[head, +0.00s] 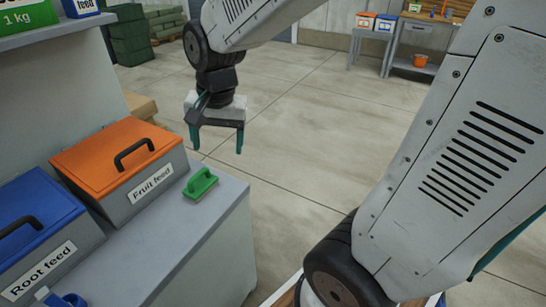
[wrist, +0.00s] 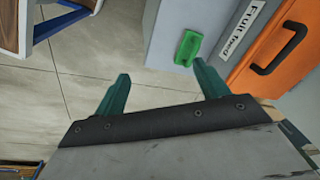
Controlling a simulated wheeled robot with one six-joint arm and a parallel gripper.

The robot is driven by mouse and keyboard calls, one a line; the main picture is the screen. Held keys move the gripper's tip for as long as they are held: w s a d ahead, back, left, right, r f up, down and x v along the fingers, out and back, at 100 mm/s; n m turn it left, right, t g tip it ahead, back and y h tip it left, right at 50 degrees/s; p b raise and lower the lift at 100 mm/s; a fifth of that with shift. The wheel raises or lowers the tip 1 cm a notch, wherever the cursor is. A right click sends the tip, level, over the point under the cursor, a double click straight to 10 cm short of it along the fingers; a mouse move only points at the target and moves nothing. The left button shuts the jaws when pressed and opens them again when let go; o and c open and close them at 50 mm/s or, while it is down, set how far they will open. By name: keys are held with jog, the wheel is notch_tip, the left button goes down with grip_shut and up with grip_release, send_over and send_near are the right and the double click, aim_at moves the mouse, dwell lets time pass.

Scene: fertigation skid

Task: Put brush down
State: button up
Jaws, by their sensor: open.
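The green brush (head: 200,184) lies on the grey counter (head: 222,198), close to its right edge and beside the fruit feed bin. In the wrist view the brush (wrist: 188,47) lies beyond the fingertips, nearer the right finger. My gripper (head: 217,145) is open and empty, with its two teal fingers apart. In the head view it hangs behind and above the brush, over the floor side of the counter. The wrist view shows nothing between the fingers (wrist: 160,80) but floor and counter side.
The fruit feed bin (head: 120,160) with its orange lid and the root feed bin (head: 40,235) with its blue lid stand left of the brush. A blue object (head: 60,299) lies at the counter's front. Open floor (head: 310,130) spreads to the right; a workbench (head: 420,45) stands far back.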

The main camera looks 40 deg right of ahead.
jog(key=s+r+n, duration=0.2)
jog(key=s+n, duration=0.2)
jog(key=s, duration=0.4)
jog(key=s+d+r+n, duration=0.1)
jog(key=s+n, duration=0.3)
jog(key=s, duration=0.5)
jog(key=shift+d+r, duration=0.2)
jog(key=shift+r, duration=0.7)
jog(key=shift+o, duration=0.5)
